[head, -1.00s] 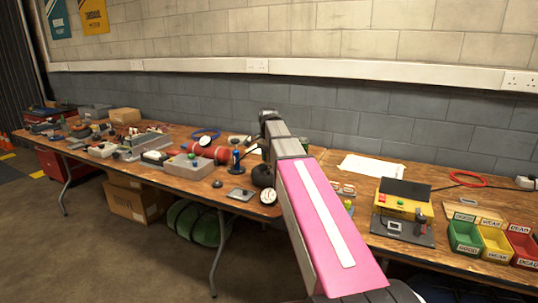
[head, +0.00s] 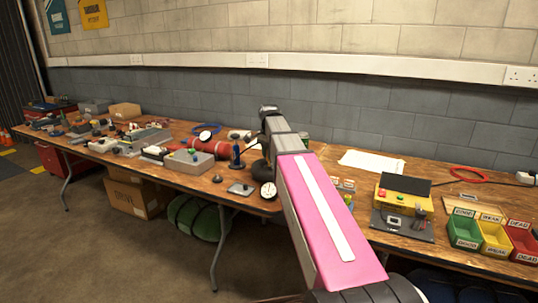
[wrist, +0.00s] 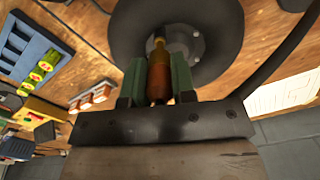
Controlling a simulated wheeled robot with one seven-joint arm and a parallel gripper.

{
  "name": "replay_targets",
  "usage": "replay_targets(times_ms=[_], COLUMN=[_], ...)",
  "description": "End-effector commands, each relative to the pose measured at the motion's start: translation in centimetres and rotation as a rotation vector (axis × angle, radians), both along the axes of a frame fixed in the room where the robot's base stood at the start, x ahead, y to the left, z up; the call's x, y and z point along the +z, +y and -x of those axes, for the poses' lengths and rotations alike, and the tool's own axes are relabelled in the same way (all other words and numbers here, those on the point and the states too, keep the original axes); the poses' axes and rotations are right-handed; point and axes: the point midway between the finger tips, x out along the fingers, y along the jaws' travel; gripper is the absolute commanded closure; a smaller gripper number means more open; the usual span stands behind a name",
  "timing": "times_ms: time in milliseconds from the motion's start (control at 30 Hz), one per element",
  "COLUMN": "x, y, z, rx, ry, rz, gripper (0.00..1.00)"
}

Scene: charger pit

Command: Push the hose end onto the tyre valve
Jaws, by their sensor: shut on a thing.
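My gripper (wrist: 158,83) is shut on the hose end (wrist: 158,78), a brass and orange-brown fitting between two green fingers in the wrist view. The black round tyre (wrist: 128,35) with a grey hub stands right behind it. The brass tip points at the hub area. The tyre valve is not clearly distinguishable, and I cannot tell whether the tip touches it. In the head view my arm hides the gripper and most of the tyre (head: 257,171).
A black hose or cable (wrist: 285,50) curves past on the right in the wrist view.

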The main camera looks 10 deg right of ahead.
Motion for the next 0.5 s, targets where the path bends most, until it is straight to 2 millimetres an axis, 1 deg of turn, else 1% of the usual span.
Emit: replay_targets(times_ms=[500], x=[-0.97], y=[0.00], z=[-0.01], rx=[0.000], ry=[0.000], rz=[0.000], gripper=[0.99])
